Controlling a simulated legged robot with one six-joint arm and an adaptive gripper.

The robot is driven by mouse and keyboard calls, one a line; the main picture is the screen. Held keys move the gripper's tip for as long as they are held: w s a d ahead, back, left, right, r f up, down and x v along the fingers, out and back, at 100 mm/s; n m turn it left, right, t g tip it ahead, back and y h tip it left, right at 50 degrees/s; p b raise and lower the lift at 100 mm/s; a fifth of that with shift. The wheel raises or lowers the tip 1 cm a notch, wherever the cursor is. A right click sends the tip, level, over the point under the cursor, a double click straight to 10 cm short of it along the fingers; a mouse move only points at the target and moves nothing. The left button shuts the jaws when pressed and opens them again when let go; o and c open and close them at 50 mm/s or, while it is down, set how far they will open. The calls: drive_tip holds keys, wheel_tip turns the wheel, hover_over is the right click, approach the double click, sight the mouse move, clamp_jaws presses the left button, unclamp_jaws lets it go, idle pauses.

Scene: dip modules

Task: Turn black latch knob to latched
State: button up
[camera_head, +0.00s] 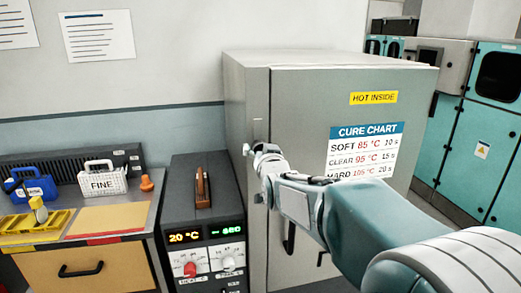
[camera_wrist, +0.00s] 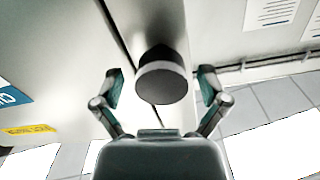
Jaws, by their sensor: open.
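The black latch knob (camera_wrist: 162,82) shows in the wrist view as a dark round knob close in front of my gripper, by the seam at the cabinet door's edge. My gripper (camera_wrist: 160,87) is open, with one finger on each side of the knob and a visible gap on both sides. In the head view my gripper (camera_head: 256,151) is at the left edge of the grey cabinet's door (camera_head: 310,110). There the knob is hidden or too small to make out. I cannot tell the knob's turned position from these frames.
The cabinet door bears a HOT INSIDE label (camera_head: 374,98), a cure chart (camera_head: 366,148) and a dark handle (camera_head: 290,238). Left of it stands a dark control unit (camera_head: 205,225) with displays. Further left is a bench (camera_head: 140,218) with a white FINE basket (camera_head: 102,180) and a blue container (camera_head: 35,186).

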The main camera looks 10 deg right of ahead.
drive_tip(key=shift+a, duration=0.1)
clamp_jaws()
drive_tip(key=shift+m, duration=0.3)
drive_tip(key=m, duration=0.3)
drive_tip(key=shift+m, duration=0.3)
drive_tip(key=m, duration=0.4)
drive_tip(key=shift+m, duration=0.3)
drive_tip(key=m, duration=0.5)
drive_tip(key=shift+f+m, duration=0.2)
drive_tip(key=shift+m, duration=1.9)
drive_tip(key=shift+f, duration=0.1)
